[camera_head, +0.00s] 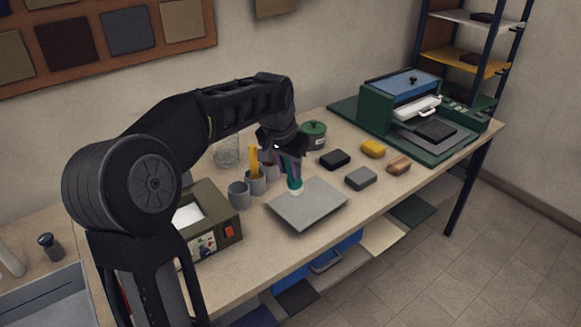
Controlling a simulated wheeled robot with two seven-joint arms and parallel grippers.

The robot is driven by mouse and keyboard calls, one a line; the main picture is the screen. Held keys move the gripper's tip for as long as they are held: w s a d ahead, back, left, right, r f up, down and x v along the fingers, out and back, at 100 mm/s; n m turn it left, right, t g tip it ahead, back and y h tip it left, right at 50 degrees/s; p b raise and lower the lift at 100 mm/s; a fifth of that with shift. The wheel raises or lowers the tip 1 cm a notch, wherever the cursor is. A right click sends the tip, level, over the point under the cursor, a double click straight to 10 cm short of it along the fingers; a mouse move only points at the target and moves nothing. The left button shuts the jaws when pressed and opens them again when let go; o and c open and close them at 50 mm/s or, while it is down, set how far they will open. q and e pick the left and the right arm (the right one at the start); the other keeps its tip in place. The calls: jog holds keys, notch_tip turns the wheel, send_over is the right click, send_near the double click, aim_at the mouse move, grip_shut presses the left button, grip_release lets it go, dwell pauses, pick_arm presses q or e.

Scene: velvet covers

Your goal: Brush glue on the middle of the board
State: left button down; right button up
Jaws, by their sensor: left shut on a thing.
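The grey board (312,207) lies flat on the table, near its front edge. My left gripper (287,157) is above the board's back left part, pointing down. It is shut on a brush (294,178) with a teal handle. The brush is close to upright and its pale tip is at the board's back left area; I cannot tell whether it touches. The fingertips are partly hidden by the dark wrist. No glue is clearly visible on the board. My right gripper is not in view.
Grey cups (239,194) stand left of the board, one with a yellow-handled tool. A green pot (314,134) is behind. Several small blocks, including a yellow one (373,148), lie right. A green press (410,115) stands far right, and an olive box (208,220) front left.

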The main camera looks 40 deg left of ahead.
aim_at(291, 186)
pick_arm(q)
jog(key=shift+s+f, duration=0.15)
jog(key=shift+f, duration=0.05)
notch_tip(291, 186, down, 5)
jog(key=b, duration=0.4)
jog(key=shift+r, duration=0.2)
jog(key=shift+r, duration=0.1)
